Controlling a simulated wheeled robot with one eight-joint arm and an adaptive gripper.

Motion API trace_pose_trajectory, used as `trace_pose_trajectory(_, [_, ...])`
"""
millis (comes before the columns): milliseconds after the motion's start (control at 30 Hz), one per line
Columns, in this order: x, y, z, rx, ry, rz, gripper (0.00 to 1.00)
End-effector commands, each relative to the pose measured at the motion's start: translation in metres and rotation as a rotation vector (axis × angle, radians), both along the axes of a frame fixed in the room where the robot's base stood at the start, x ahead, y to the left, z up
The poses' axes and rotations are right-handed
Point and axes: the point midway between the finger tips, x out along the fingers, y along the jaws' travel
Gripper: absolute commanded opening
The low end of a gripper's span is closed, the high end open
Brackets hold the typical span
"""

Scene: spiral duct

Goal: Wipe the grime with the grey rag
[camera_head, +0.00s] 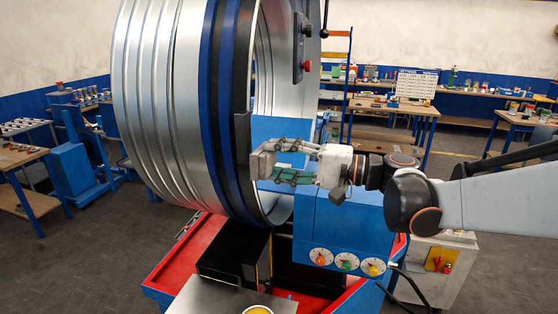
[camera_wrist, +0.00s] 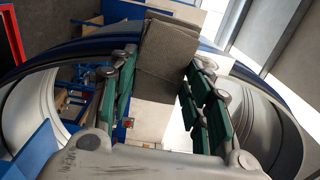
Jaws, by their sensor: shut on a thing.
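The grey rag (camera_head: 262,164) is in my gripper (camera_head: 277,163), beside the right-hand rim of the big spiral duct (camera_head: 165,95). In the wrist view the folded rag (camera_wrist: 166,52) sits between the far ends of the green-padded fingers of my gripper (camera_wrist: 162,70). The fingers are shut on it. The rag is close to the dark blue and black rim; I cannot tell whether it touches. No grime can be made out for certain. A dark upright patch (camera_head: 242,137) shows on the rim just above the rag; I cannot tell what it is.
The duct stands on a red-edged machine (camera_head: 185,255) with a blue control box (camera_head: 340,230) below my gripper. A yellow-rimmed round container (camera_head: 257,309) stands in front. Workbenches (camera_head: 392,108) line the back.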

Motion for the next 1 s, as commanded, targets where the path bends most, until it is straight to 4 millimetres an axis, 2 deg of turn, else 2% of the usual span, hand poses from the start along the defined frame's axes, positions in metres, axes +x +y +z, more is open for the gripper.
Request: trace_pose_trajectory(1000, [0.006, 0.017, 0.000, 0.000, 0.000, 0.001, 0.25])
